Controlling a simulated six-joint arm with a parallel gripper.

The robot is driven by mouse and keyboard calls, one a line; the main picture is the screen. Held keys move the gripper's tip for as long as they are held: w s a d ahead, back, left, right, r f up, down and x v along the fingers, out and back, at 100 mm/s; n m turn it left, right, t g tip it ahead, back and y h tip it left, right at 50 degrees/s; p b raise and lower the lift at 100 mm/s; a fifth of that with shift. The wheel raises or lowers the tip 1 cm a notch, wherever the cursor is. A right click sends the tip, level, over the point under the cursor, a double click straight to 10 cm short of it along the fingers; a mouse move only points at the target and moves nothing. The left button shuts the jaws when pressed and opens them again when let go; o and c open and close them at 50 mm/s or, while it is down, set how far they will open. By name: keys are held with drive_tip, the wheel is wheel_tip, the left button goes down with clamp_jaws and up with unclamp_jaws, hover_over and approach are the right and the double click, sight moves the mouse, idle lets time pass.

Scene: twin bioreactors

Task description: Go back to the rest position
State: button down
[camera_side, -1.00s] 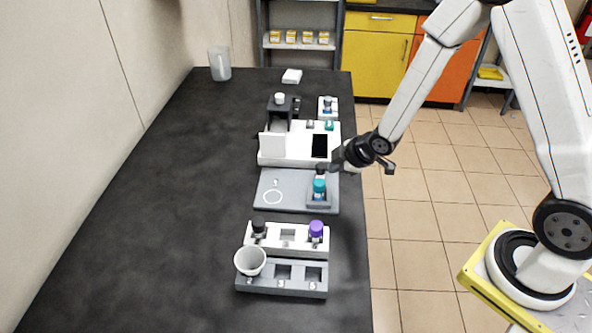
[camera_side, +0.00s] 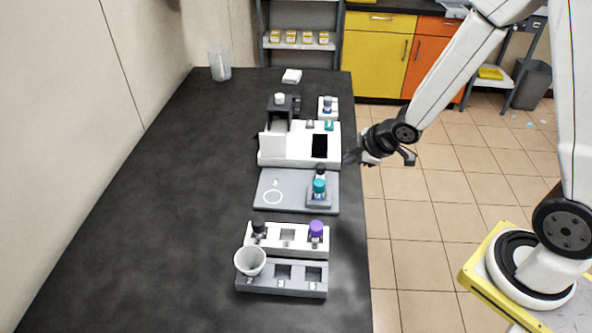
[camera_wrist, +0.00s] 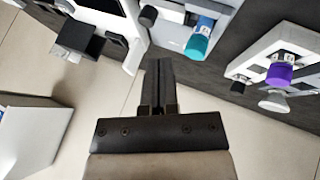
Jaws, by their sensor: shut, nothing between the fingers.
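My gripper (camera_side: 352,158) is over the right edge of the dark bench, beside the white bioreactor unit, in the side view. In the wrist view my gripper (camera_wrist: 158,68) is shut, its fingers together with nothing between them. A teal-capped bottle (camera_side: 319,188) stands in a small holder on the grey plate (camera_side: 287,178), just left of and nearer the camera than my gripper. The same teal-capped bottle (camera_wrist: 197,46) shows at the top of the wrist view, apart from the fingers.
A white rack (camera_side: 272,240) holds a purple-capped bottle (camera_side: 316,229) and a black-capped one (camera_side: 258,226). A white cup (camera_side: 250,261) sits on the grey rack (camera_side: 262,289). The white bioreactor unit (camera_side: 296,157) stands behind the plate. Open tiled floor (camera_side: 440,200) lies right of the bench.

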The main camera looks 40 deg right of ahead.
drive_tip(key=s+a+r+m+g+h, duration=0.1)
drive_tip(key=s+r+m+g, duration=0.3)
drive_tip(key=s+m, duration=0.6)
drive_tip(key=shift+s+r+m+g, duration=0.15)
drive_tip(key=shift+s+m+g, duration=0.25)
drive_tip(key=shift+s, duration=0.1)
